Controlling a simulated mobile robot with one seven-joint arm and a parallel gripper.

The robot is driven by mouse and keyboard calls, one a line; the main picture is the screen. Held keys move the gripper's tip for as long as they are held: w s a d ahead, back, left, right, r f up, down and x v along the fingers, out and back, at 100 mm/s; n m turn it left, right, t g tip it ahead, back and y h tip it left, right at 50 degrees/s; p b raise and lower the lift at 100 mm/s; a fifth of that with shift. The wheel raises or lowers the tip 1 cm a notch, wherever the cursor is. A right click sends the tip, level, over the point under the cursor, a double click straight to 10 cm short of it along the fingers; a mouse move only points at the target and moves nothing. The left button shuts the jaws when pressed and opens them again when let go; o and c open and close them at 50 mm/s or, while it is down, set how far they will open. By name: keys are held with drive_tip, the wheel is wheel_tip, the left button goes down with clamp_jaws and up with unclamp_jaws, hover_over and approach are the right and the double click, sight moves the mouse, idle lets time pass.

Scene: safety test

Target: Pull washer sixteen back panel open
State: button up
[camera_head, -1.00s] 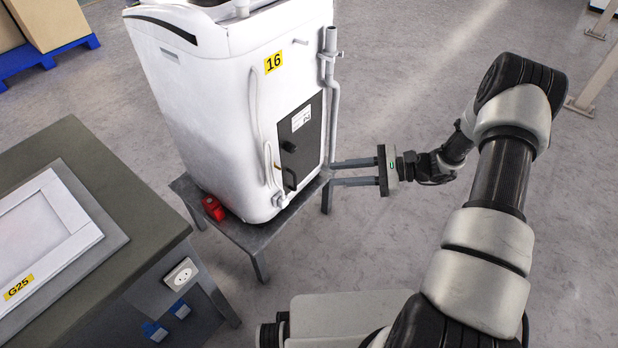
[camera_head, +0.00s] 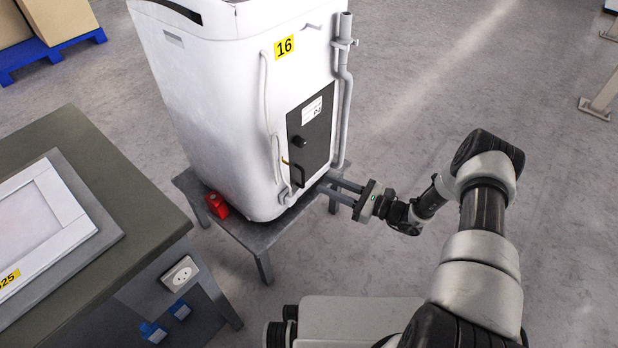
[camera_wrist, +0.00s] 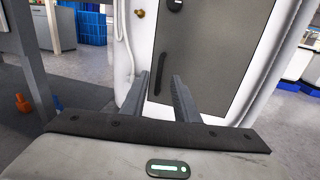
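The white washer (camera_head: 215,110) with the yellow 16 label (camera_head: 284,47) stands on a low grey table (camera_head: 262,236). Its dark grey back panel (camera_head: 318,135) looks closed and carries a white sticker, a round black knob (camera_head: 299,142) and a black bar handle (camera_head: 298,177) low on its left side. The panel also shows in the wrist view (camera_wrist: 215,60). My gripper (camera_head: 325,180) is open, its fingers pointing at the panel from the right, near the handle. In the wrist view the handle (camera_wrist: 162,72) appears between the fingertips; contact is not visible.
A grey pipe (camera_head: 344,100) runs down the washer's right edge, close above my fingers. A white hose (camera_head: 265,95) runs left of the panel. A red object (camera_head: 217,206) lies on the low table. A workbench (camera_head: 120,175) stands at the left.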

drive_tip(key=x, duration=0.7)
drive_tip(key=shift+w+a+b, duration=0.15)
drive_tip(key=shift+a+b, duration=0.1)
drive_tip(key=shift+b, duration=0.15)
clamp_jaws()
